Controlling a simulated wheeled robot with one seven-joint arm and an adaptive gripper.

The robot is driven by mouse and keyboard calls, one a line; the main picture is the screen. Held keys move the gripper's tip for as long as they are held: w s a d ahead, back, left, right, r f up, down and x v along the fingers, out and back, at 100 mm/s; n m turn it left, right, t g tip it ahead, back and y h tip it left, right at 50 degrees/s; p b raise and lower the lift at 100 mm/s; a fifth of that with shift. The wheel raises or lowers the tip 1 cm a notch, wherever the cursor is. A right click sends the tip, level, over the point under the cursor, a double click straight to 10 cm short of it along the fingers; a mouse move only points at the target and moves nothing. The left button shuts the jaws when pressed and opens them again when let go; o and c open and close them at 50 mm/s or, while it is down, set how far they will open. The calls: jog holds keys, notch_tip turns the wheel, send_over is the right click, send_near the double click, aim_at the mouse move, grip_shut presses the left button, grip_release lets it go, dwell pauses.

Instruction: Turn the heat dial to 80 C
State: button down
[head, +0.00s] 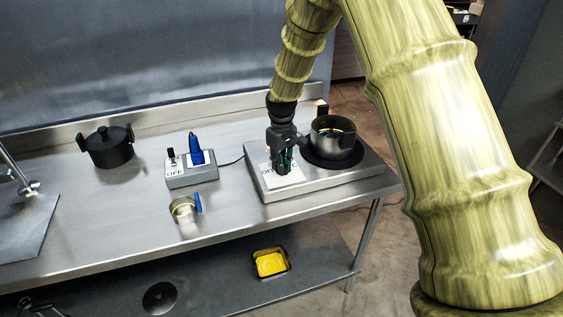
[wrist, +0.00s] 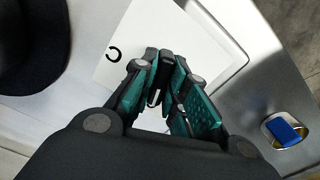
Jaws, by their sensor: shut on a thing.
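The griddle unit (head: 318,183) is a low grey box on the right of the steel counter, with a white dial label (head: 266,179) on its left part. My gripper (head: 284,170) points down over this label. In the wrist view the fingers of my gripper (wrist: 166,97) are closed together on the heat dial, which is almost wholly hidden between them. The label (wrist: 112,62) shows a "C" mark at its edge; the rest of the scale and the dial's setting cannot be read.
A metal pot (head: 333,140) stands on the round black hotplate (head: 312,160), close right of my gripper. A power box (head: 192,180) with a switch and blue plug, a small cup with a blue handle (head: 184,210) and a black lidded pot (head: 110,148) stand to the left.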

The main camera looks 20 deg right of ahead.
jog(key=m, duration=0.2)
jog(key=m+p, duration=0.1)
jog(key=m, duration=0.1)
jog(key=shift+w+r+m, duration=0.1)
jog(key=shift+r+m, duration=0.1)
jog(key=shift+m, duration=0.1)
jog(key=m+p, duration=0.1)
jog(key=m, duration=0.3)
jog(key=shift+m, duration=0.3)
jog(key=m+p, duration=0.1)
jog(key=m, duration=0.3)
jog(key=shift+m+p, duration=0.5)
jog(key=shift+m, duration=1.9)
jog(key=c, duration=1.4)
grip_release()
jog(key=shift+c, duration=0.2)
jog(key=shift+f, duration=0.1)
